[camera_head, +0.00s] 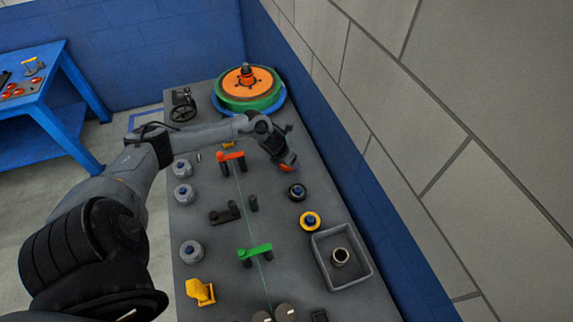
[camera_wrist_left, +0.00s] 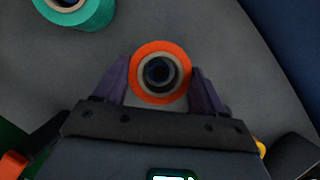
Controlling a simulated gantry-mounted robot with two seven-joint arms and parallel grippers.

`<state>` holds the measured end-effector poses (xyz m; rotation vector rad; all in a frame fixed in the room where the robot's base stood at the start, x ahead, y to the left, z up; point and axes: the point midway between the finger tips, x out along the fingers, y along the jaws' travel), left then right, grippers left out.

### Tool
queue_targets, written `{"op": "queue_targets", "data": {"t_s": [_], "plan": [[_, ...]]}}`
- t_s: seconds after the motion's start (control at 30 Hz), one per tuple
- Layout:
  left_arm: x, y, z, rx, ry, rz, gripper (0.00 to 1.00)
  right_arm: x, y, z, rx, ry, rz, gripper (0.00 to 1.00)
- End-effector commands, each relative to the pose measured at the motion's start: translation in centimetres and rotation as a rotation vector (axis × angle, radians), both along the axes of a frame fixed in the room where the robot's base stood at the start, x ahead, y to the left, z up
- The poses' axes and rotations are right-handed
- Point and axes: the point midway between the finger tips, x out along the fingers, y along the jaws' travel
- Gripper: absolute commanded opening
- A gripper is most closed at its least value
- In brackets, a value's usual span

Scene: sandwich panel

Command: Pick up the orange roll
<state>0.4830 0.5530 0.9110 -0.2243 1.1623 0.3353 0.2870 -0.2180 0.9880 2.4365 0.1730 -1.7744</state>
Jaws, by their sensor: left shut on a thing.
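The orange roll (camera_wrist_left: 160,47) shows in the left wrist view as an orange ring around a pale core with a dark hole. My left gripper (camera_wrist_left: 160,82) has one finger on each side of it and is shut on it. In the head view the left gripper (camera_head: 288,163) points down over the grey table, right of the centre line. Only a small orange patch of the roll (camera_head: 285,168) shows there, the rest hidden by the gripper. I cannot tell whether the roll touches the table. My right gripper is in neither view.
A dark roll (camera_head: 297,191) and a yellow roll (camera_head: 310,221) stand nearby, before a grey tray (camera_head: 325,272) holding a ring. A teal roll (camera_wrist_left: 75,12) shows in the left wrist view. An orange-green wheel (camera_head: 262,95) lies at the far end. A blue wall (camera_head: 350,145) borders the right edge.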

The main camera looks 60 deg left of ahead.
Motion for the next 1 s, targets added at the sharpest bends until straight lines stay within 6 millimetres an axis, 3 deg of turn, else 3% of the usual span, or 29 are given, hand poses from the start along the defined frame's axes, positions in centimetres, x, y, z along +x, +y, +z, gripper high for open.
{"op": "queue_targets", "data": {"t_s": [0.6, 1.0], "plan": [[2.2, -9.2, 6.2, -0.001, -0.004, -0.002, 0.38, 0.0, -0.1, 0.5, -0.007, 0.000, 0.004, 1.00], [2.6, -11.4, 7.4, -0.001, 0.000, 0.000, 0.38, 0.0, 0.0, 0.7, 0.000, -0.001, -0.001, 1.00]]}}
